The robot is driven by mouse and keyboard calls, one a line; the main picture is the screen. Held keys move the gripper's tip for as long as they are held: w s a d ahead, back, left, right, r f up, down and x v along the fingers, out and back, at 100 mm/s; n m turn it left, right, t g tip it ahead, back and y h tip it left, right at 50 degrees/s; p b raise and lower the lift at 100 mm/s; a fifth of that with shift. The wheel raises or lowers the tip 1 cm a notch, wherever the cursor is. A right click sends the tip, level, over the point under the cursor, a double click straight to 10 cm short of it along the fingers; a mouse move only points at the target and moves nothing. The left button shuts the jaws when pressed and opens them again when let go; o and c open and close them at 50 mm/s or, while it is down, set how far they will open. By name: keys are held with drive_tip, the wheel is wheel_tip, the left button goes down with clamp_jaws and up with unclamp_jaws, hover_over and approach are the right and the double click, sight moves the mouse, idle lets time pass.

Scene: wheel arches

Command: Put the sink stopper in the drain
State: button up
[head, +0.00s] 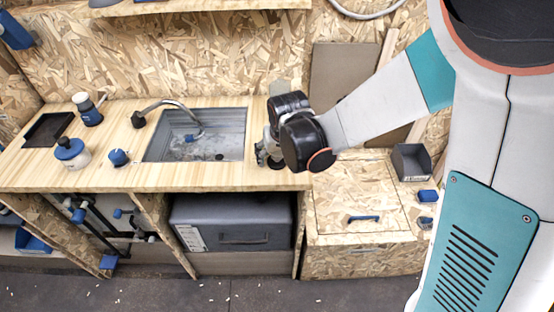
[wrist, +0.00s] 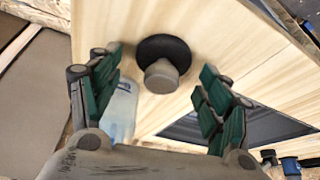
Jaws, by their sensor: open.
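The sink stopper, a black disc with a grey-brown knob (wrist: 161,77), sits knob-up on the wooden counter in the wrist view. My gripper (wrist: 162,92) is open, with its green-padded fingers apart on either side of the knob and nothing between them. In the head view my gripper (head: 264,155) points down at the counter's right end, close to the sink's right side, and I cannot clearly make out the stopper there. The grey sink (head: 229,126) is set into the counter; its corner also shows in the wrist view (wrist: 262,124). The drain is too small to make out surely.
A pale translucent bottle (wrist: 121,108) stands close beside the left finger. A faucet (head: 165,104) arches over the sink's left part. A blue-lidded jar (head: 72,154), a small blue item (head: 119,157) and a dark tray (head: 48,129) stand on the counter's left side.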

drive_tip(key=shift+r, duration=0.1)
drive_tip(key=c, duration=1.2)
drive_tip(key=shift+r, duration=0.15)
